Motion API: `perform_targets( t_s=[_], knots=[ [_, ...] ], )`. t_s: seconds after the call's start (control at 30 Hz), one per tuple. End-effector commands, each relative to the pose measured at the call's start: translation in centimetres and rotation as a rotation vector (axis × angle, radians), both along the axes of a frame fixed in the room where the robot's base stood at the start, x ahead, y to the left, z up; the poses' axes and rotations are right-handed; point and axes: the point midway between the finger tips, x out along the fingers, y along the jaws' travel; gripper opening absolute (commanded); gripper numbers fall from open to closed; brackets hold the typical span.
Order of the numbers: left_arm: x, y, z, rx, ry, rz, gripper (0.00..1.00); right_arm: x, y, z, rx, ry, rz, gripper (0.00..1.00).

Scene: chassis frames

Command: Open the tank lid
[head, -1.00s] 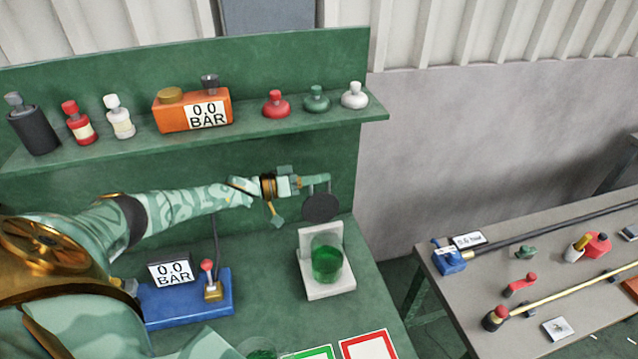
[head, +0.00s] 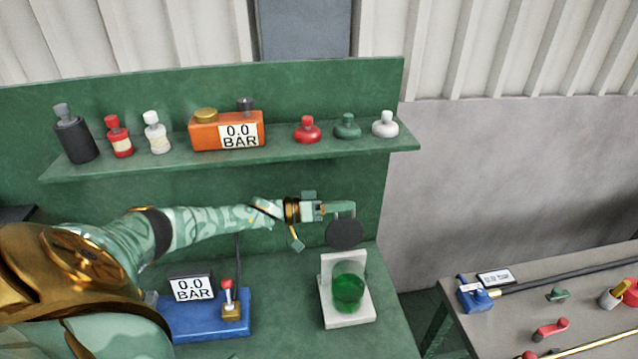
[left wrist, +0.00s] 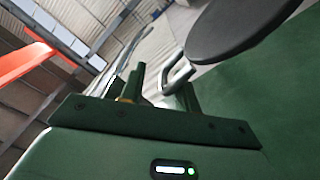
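The tank (head: 349,293) is a clear vessel with green liquid on a white stand (head: 331,314) on the green bench. The dark round tank lid (head: 344,235) is above and behind the tank, clear of its mouth, its flat face turned towards the head camera. My left gripper (head: 343,208) is at the lid's upper edge and appears shut on its handle. In the left wrist view the lid (left wrist: 240,24) shows at the top, with a grey looped handle (left wrist: 176,76) at the fingers (left wrist: 160,88). Whether a hinge joins lid and stand cannot be told. My right gripper is out of view.
A blue gauge unit (head: 205,322) with a red-knobbed lever stands left of the tank. A green shelf (head: 280,155) above my left arm carries bottles, an orange gauge box (head: 205,133) and several knobs. A grey table (head: 510,325) with tools is at right.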

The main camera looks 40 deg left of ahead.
Motion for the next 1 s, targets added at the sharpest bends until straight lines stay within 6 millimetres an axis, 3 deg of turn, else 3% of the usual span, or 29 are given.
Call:
perform_targets(
  t_s=[0.4, 0.6, 1.0],
  knots=[
    [-7.9, 6.8, -0.4, 0.006, 0.008, 0.000, 0.32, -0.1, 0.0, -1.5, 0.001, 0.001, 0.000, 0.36],
    [-10.8, 9.2, -0.4, 0.005, 0.008, -0.001, 0.32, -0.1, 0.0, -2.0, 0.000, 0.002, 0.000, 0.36],
    [-11.9, 10.2, -0.1, 0.002, 0.003, 0.000, 0.32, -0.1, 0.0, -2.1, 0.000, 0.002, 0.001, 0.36]
  ],
)
